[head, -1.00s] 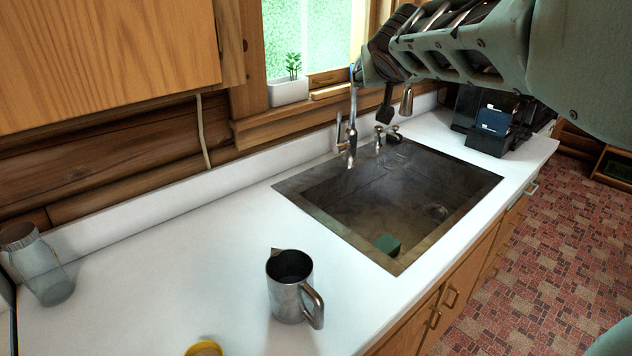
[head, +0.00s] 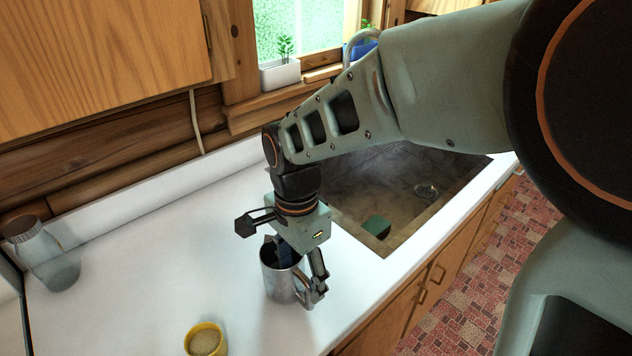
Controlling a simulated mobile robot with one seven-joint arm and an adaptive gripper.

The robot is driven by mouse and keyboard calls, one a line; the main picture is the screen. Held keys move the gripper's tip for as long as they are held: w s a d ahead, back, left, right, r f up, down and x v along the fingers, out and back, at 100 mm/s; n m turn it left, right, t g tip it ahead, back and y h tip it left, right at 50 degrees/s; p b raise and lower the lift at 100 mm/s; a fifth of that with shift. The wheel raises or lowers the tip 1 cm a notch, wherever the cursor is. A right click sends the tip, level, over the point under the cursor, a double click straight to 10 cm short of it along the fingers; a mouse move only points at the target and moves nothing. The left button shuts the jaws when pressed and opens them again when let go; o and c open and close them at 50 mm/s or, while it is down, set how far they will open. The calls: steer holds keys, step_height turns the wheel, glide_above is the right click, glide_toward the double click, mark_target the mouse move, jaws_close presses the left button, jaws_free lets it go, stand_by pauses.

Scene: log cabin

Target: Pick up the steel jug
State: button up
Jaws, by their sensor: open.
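The steel jug (head: 277,284) stands upright on the white counter, in front of the sink's near left corner. Its handle is on the right side, partly hidden by my gripper. My gripper (head: 300,278) points down at the jug from above. One finger is at the right, by the handle; the other is partly hidden at the jug's mouth. The jaws are open. I cannot tell whether either finger touches the jug.
A yellow cup (head: 206,340) stands on the counter in front and to the left of the jug. A glass jar (head: 45,256) is at the far left. The sink (head: 400,185) holds a green item (head: 377,226). The counter (head: 150,270) left of the jug is clear.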

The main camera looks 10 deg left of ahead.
mark_target(304, 299)
step_height(304, 299, down, 2)
steer(key=shift+s+d+f, duration=0.1)
steer(key=shift+d+f, duration=0.05)
steer(key=shift+f, duration=1.2)
steer(key=shift+d+f, duration=0.1)
steer(key=shift+f, duration=1.25)
steer(key=shift+c, duration=0.4)
jaws_close()
steer(key=shift+r+p, duration=0.25)
steer(key=shift+p, duration=0.15)
